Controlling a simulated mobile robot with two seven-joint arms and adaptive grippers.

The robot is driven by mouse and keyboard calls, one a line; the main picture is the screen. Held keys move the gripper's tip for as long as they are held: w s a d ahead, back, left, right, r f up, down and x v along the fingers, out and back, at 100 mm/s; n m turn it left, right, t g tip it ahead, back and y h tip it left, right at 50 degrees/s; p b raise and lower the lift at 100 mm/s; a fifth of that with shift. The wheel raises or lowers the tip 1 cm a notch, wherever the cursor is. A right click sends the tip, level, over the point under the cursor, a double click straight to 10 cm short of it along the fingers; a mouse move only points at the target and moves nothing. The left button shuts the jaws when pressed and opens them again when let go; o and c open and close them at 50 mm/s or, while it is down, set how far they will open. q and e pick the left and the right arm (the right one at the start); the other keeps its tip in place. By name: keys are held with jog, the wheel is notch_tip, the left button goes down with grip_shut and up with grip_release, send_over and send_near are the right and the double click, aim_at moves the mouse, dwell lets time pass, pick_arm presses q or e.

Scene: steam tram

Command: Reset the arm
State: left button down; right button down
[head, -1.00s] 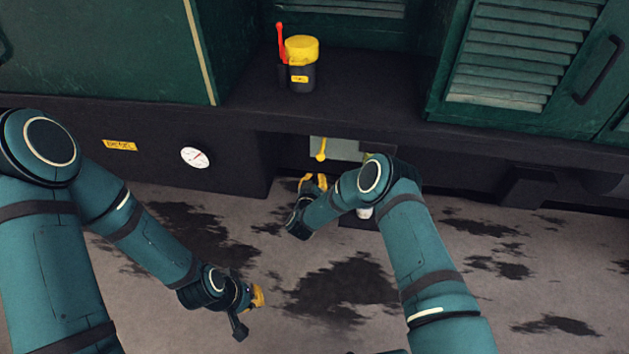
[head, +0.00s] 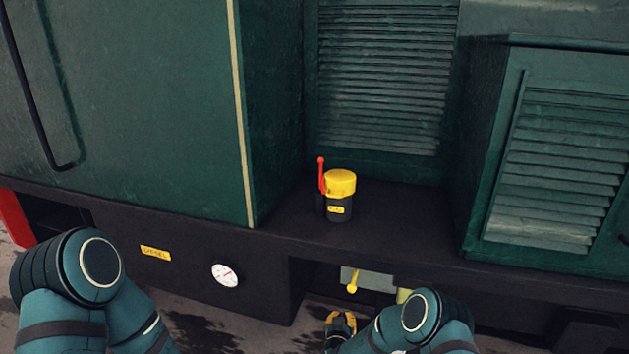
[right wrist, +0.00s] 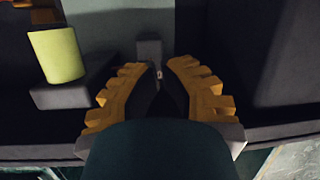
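My right arm (head: 450,330) reaches in at the bottom of the head view. Its gripper (head: 341,320) is below the ledge, just under a small yellow knob (head: 352,288) on a grey plate (head: 376,280). In the right wrist view the gripper's orange fingers (right wrist: 158,75) are apart, with nothing seen between them. A pale yellow-green cylinder (right wrist: 57,54) stands left of the fingers there, apart from them. My left arm (head: 70,300) shows only its upper part at the lower left; its gripper is out of the picture.
A black canister with a yellow cap (head: 340,183) and a red lever (head: 321,175) stands on the dark ledge (head: 290,222). Green louvred panels (head: 385,75) rise behind. A round gauge (head: 224,275) and a yellow label (head: 156,253) are on the dark front. Little floor shows.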

jog(key=s+r+g+y, duration=0.1)
jog(key=s+g+y, duration=0.6)
jog(key=s, duration=2.8)
jog(key=g, duration=0.6)
jog(key=shift+d, duration=0.2)
